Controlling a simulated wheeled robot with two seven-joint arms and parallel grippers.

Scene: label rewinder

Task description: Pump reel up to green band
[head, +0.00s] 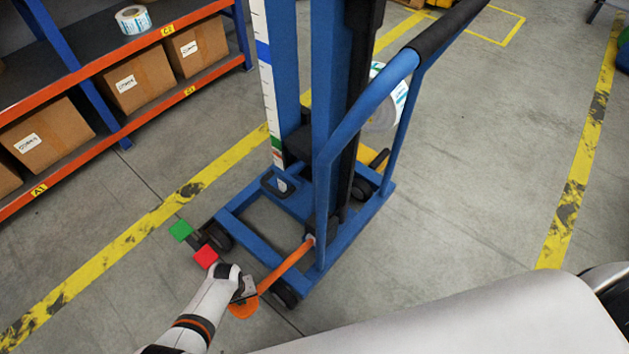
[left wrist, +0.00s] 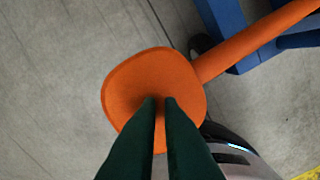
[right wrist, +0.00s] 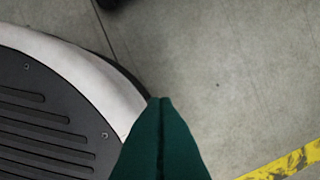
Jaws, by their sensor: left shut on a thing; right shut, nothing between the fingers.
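The blue lifter's orange lever (head: 287,266) slopes down from the mast foot to a flat orange pad (head: 242,309). My left gripper (head: 245,290) is at this pad; in the left wrist view its dark fingers (left wrist: 161,102) are shut on the pad (left wrist: 145,75). The white reel (head: 384,98) is partly hidden behind the mast and handle. A white scale (head: 267,85) on the mast has a blue band higher up and a green band (head: 276,143) near its bottom. A light pointer (head: 281,185) is below the scale. My right gripper (right wrist: 160,105) is shut and empty above the floor.
A green pedal (head: 180,230) and a red pedal (head: 206,257) stick out at the lifter base's left. A blue handle (head: 375,95) curves across the front. A shelf (head: 110,65) with boxes and a label roll (head: 133,19) stands left.

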